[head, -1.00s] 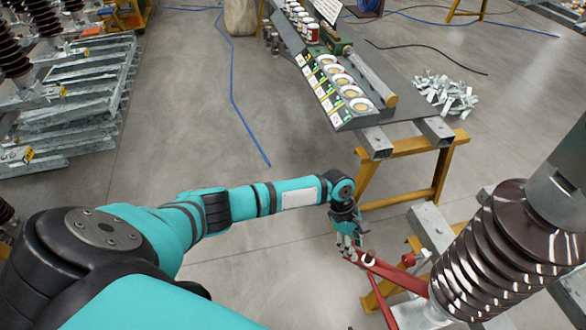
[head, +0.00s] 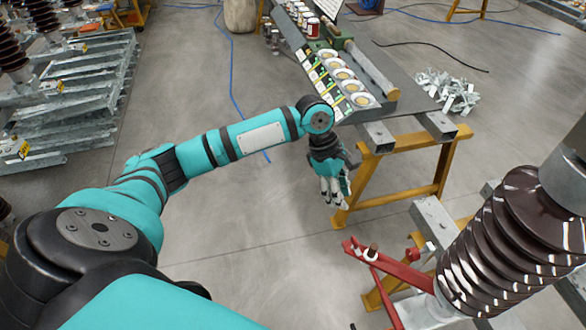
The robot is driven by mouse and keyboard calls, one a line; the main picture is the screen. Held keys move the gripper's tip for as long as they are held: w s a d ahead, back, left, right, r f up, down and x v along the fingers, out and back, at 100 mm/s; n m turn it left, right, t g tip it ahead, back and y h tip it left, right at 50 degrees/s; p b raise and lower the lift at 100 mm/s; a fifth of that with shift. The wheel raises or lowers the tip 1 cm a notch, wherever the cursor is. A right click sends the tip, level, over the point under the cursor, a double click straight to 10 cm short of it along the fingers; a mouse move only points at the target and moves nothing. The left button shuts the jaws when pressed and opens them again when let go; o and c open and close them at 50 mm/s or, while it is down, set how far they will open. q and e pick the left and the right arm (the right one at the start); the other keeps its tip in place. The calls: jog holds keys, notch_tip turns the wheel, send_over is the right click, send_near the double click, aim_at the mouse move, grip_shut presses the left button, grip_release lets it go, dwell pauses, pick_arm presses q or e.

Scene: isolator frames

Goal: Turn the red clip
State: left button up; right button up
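The red clip (head: 395,267) is at the lower right in the head view, beside the brown ribbed insulator (head: 508,245). Its long red arm points up and left, with a small round pin near the free end. My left gripper (head: 335,197) hangs fingers down, above and left of that end, apart from the clip. Nothing shows between its fingers, but they are too small to tell whether they are open or shut. My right gripper is out of view.
A grey workbench (head: 420,92) on yellow trestles (head: 395,175) stands behind, holding a row of round parts and a cylinder. Metal pieces (head: 448,90) lie on the floor at right. Galvanised frames (head: 75,95) are stacked at left. The floor between is mostly clear.

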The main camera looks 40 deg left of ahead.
pick_arm(q)
jog(key=w+a+f+m+t+y+b, duration=0.1)
jog(key=w+a+f+m+b, duration=0.15)
jog(key=f, duration=1.05)
jog(key=w+a+f+m+t+b, duration=0.15)
jog(key=f+b, duration=0.25)
jog(key=f, duration=0.8)
jog(key=s+a+f+m+b, duration=0.1)
jog(key=s+f, duration=0.3)
jog(key=f, duration=0.4)
jog(key=s+f+m+y+b, duration=0.1)
jog(key=s+f+m+b, duration=0.1)
jog(key=s+f, duration=0.3)
jog(key=s+a+f+m+y+b, duration=0.1)
jog(key=s+f+m, duration=0.3)
jog(key=f, duration=0.7)
jog(key=shift+s+a+f+b, duration=0.25)
jog(key=shift+a+b, duration=0.1)
jog(key=shift+b, duration=0.1)
